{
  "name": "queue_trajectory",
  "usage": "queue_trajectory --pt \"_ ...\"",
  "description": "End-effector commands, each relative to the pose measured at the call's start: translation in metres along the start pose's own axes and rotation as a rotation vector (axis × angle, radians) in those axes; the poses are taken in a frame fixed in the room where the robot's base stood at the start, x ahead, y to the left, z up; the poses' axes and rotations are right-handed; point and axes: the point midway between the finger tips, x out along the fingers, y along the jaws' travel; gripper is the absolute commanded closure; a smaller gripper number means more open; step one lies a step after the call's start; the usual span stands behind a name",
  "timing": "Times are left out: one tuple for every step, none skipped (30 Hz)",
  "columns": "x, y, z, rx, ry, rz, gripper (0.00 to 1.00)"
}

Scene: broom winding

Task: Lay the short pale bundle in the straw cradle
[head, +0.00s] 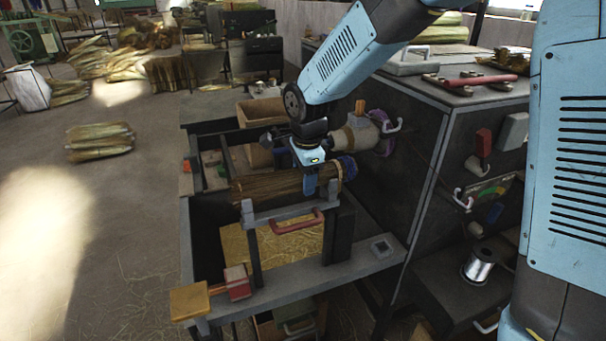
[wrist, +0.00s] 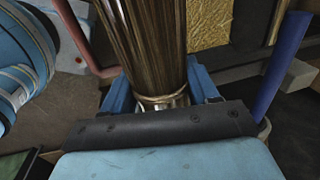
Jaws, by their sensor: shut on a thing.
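My gripper (head: 311,182) is shut on a brownish bundle of straw stalks (head: 262,188), near its right end. In the wrist view the bundle (wrist: 147,40) lies between the blue fingers of my gripper (wrist: 162,92), with a pale tie around it close to the palm. In the head view the bundle lies roughly level, just behind a grey bar with a red handle. A straw-yellow surface (head: 290,243), likely the straw cradle, shows below that bar in the bench frame; it also shows in the wrist view (wrist: 209,20). I cannot tell whether the bundle touches anything beneath.
A dark cabinet (head: 470,130) stands close on the right of the bench. A pale bundle (head: 98,142) lies on the floor at left. A wire spool (head: 482,266) sits at right.

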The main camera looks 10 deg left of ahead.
Motion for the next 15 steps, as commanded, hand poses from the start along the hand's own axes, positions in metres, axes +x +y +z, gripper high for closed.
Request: queue_trajectory --pt "-0.0001 -0.0001 0.0 0.0 0.0 0.0 0.72" --pt "-0.0001 -0.0001 -0.0001 0.0 0.0 0.0 0.72" --pt "-0.0002 -0.0001 -0.0001 0.0 0.0 0.0 0.72" --pt "-0.0002 -0.0001 -0.0001 0.0 0.0 0.0 0.72" --pt "-0.0002 -0.0001 -0.0001 0.0 0.0 0.0 0.72" --pt "-0.0003 -0.0002 -0.0001 0.0 0.0 -0.001 0.72" --pt "-0.0003 -0.0002 -0.0001 0.0 0.0 -0.001 0.72" --pt "-0.0003 -0.0002 -0.0001 0.0 0.0 -0.001 0.72" --pt "-0.0003 -0.0002 -0.0001 0.0 0.0 -0.001 0.72" --pt "-0.0003 -0.0002 0.0 0.0 0.0 -0.001 0.72" --pt "-0.0003 -0.0002 -0.0001 0.0 0.0 -0.001 0.72" --pt "-0.0004 -0.0002 0.0 0.0 0.0 -0.001 0.72" --pt "-0.0004 -0.0002 0.0 0.0 0.0 -0.001 0.72" --pt "-0.0004 -0.0002 0.0 0.0 0.0 -0.001 0.38" --pt "-0.0004 -0.0002 0.0 0.0 0.0 -0.001 0.34"
